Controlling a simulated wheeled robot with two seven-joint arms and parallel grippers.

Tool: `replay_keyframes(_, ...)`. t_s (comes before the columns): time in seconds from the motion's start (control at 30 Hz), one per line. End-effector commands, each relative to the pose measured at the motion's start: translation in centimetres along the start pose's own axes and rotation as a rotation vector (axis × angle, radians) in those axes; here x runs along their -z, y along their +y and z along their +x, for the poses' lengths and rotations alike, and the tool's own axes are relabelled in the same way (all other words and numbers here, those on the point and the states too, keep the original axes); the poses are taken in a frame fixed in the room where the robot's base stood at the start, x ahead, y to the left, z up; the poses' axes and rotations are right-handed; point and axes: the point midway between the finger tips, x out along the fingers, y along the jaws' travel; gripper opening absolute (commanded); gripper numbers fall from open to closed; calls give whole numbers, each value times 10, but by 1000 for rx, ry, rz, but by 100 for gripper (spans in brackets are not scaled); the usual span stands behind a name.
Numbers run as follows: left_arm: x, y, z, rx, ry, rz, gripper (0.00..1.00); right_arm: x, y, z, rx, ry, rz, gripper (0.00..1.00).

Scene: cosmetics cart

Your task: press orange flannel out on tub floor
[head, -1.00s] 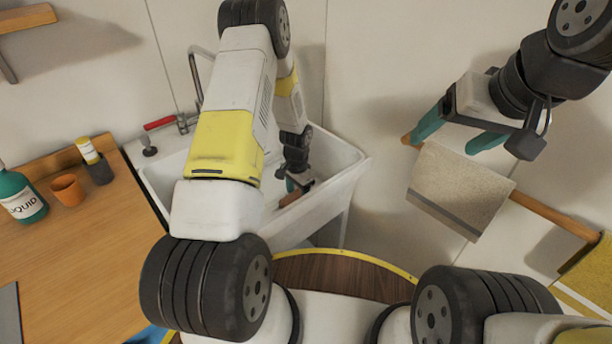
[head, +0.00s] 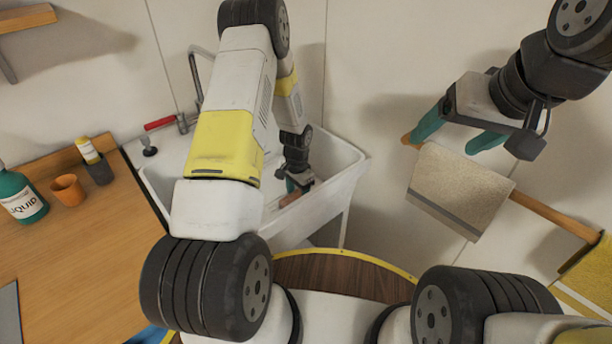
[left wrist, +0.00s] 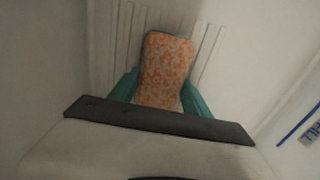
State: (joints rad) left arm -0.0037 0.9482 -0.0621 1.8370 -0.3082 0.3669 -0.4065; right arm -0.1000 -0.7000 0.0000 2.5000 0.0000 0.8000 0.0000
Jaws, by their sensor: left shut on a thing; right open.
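The orange flannel (left wrist: 165,70) shows in the left wrist view as an orange and white speckled pad between the teal fingers of my left gripper (left wrist: 160,92), which is shut on it. It lies over the ribbed tub floor (left wrist: 110,45); I cannot tell how firmly it touches. In the head view my left gripper (head: 294,186) reaches down inside the white tub (head: 345,170), and the flannel is mostly hidden there. My right gripper (head: 452,138) is open by the wall, close to a beige towel on a rail.
The beige towel (head: 460,188) hangs on a wooden rail (head: 550,215) at the right. A tap (head: 192,70) stands behind the tub. The wooden counter (head: 90,250) at left bears a teal bottle (head: 20,195), an orange cup (head: 68,190) and a dark cup (head: 100,172).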

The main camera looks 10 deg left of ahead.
Motion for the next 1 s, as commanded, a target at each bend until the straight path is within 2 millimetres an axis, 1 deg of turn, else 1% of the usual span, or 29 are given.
replay_keyframes(0.03, -2, 1, 2, -3, -4, 0, 24, 0, 0, 0, 0, 0, 0, 78)
replay_keyframes(0.37, -2, 1, 0, -3, -5, 0, 24, 0, 0, 0, 0, 0, 0, 78)
replay_keyframes(0.47, -1, 1, -7, -2, -2, -1, 24, 0, 0, 0, 0, 0, 0, 78)
replay_keyframes(1.0, 0, 0, -63, 0, 1, 0, 24, 0, 0, 0, 0, 0, 0, 78)
